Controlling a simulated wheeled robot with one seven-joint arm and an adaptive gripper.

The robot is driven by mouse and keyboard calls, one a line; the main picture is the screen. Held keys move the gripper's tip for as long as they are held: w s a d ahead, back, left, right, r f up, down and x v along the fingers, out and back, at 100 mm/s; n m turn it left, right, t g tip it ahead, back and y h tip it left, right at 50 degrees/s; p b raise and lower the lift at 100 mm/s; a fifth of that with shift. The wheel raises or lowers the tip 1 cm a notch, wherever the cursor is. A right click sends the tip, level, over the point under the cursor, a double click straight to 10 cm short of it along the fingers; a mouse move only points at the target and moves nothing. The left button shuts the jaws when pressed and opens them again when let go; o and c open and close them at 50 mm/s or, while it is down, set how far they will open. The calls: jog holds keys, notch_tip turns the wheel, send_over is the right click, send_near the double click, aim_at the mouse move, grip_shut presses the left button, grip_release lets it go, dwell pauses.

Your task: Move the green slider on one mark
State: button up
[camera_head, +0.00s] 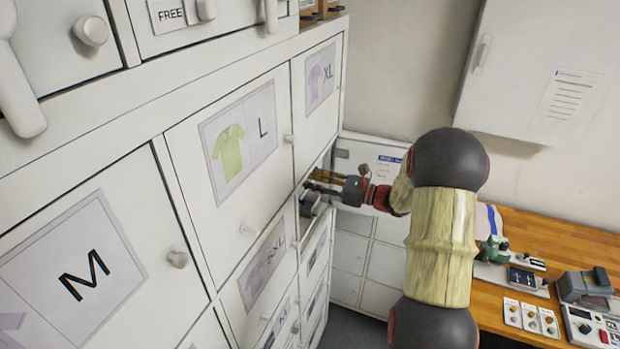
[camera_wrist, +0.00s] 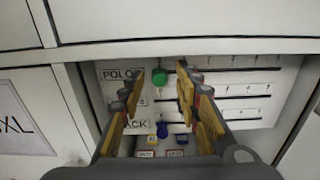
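The green slider (camera_wrist: 160,76) is a round knob on the top row, labelled POLO, of a white slider panel (camera_wrist: 285,75) in the wrist view. It shows between my two fingers, near the fingertips; contact is not visible. My gripper (camera_wrist: 160,84) is open, one yellow-padded finger on each side of the knob. A blue knob (camera_wrist: 162,129) sits lower, on the row labelled JACK. The middle row's knob and the marks near the green slider are hidden by my fingers. In the head view my gripper (camera_head: 320,184) reaches the locker front; the slider cannot be made out there.
White ledges frame the panel above and at the left. In the head view, locker doors marked L (camera_head: 228,145) and XL (camera_head: 319,77) have protruding knobs beside my arm. A wooden bench (camera_head: 555,238) with devices stands at right. A wall cabinet (camera_head: 530,70) hangs behind.

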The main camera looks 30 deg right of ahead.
jog(key=shift+w, duration=0.1)
jog(key=shift+c, duration=1)
grip_shut()
